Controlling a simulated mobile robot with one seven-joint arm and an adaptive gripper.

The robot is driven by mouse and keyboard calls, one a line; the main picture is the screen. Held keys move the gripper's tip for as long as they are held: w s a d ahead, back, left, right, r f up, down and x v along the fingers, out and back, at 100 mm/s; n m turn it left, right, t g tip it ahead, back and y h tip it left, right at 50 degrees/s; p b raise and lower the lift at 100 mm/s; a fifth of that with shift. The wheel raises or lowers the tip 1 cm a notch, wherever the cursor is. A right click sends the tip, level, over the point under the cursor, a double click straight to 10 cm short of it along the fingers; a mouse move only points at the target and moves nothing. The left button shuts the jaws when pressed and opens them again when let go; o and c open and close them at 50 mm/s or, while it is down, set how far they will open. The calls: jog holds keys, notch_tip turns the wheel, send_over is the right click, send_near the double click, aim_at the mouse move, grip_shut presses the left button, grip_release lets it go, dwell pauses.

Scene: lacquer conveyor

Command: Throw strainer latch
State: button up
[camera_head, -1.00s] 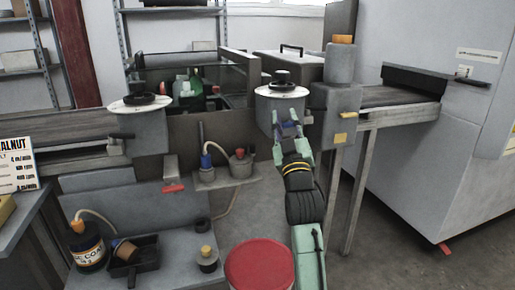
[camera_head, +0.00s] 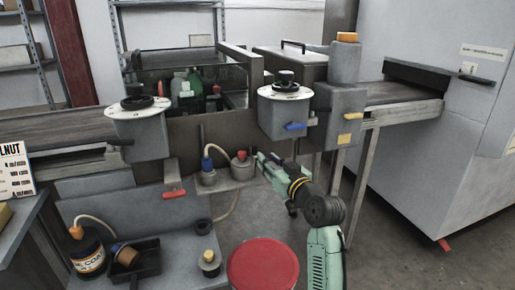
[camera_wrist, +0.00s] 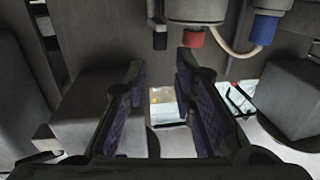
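A small grey canister (camera_head: 241,165) with a red knob on top stands on a little shelf beside a blue-capped hose fitting (camera_head: 207,163). It looks like the strainer, but I cannot make out its latch for certain. My gripper (camera_head: 264,166) is just right of the canister, pointing left. In the wrist view, my gripper's fingers (camera_wrist: 160,75) are apart with nothing held between them. The red knob (camera_wrist: 193,38) shows just beyond the right fingertip, with a black knob (camera_wrist: 160,40) to its left and the blue cap (camera_wrist: 264,28) to its right.
A grey box with a blue lever (camera_head: 295,126) is above my gripper; another box (camera_head: 139,130) is to the left. A red lever (camera_head: 174,193) sits on the machine front. A red-lidded drum (camera_head: 262,266) stands below. Conveyor legs (camera_head: 360,190) stand right.

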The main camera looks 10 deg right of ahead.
aim_at(256, 149)
jog(key=p+x, duration=0.1)
jog(key=x, duration=0.6)
jog(key=shift+c, duration=0.5)
grip_shut()
